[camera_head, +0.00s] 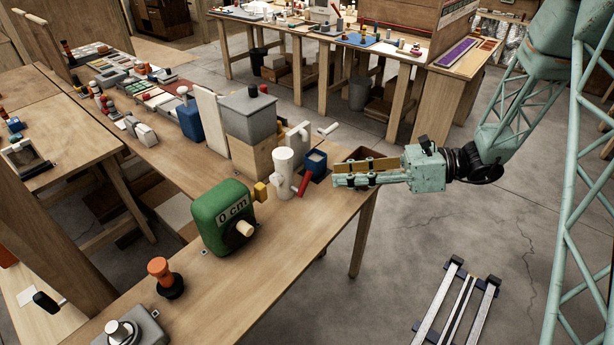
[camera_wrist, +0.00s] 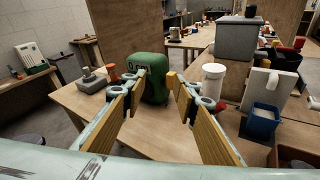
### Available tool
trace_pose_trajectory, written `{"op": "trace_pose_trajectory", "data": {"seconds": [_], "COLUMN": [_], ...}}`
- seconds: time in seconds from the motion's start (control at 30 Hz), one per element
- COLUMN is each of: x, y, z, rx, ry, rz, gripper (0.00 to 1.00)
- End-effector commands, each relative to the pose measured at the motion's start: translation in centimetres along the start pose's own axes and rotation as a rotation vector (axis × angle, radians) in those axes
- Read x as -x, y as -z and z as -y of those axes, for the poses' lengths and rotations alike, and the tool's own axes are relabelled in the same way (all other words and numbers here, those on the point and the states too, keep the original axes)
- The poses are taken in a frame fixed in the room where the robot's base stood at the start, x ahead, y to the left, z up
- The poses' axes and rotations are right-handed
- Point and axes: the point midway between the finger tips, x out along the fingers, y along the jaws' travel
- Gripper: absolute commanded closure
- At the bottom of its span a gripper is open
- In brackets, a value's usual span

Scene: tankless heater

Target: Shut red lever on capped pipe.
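The white capped pipe (camera_head: 284,170) stands upright near the right end of the wooden workbench. Its red lever (camera_head: 304,184) is a short bar on the pipe's right side, slanting in the head view. In the wrist view the pipe (camera_wrist: 213,80) is right of my right finger, with a bit of red lever (camera_wrist: 222,105) low beside it, partly hidden. My gripper (camera_head: 336,180) is to the right of the lever, with its fingers pointing left. In the wrist view my gripper (camera_wrist: 158,82) has its fingertips apart with nothing between them.
A green box marked "0 cm" (camera_head: 226,215) stands left of the pipe. A blue container (camera_head: 316,162) is close behind the lever. A grey box on a wooden block (camera_head: 248,115) and a white crank (camera_head: 300,134) stand behind. The bench front right of the green box is clear.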

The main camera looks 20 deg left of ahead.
Motion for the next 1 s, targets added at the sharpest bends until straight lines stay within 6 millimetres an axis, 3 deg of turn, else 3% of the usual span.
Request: {"op": "trace_pose_trajectory", "data": {"seconds": [0.47,1.0], "x": [-1.1,-1.8], "y": [4.1,10.3], "z": [6.0,12.0], "rx": [-0.183,-0.377], "ry": [0.078,0.174], "rz": [0.136,0.281], "gripper": [0.73,0.73]}}
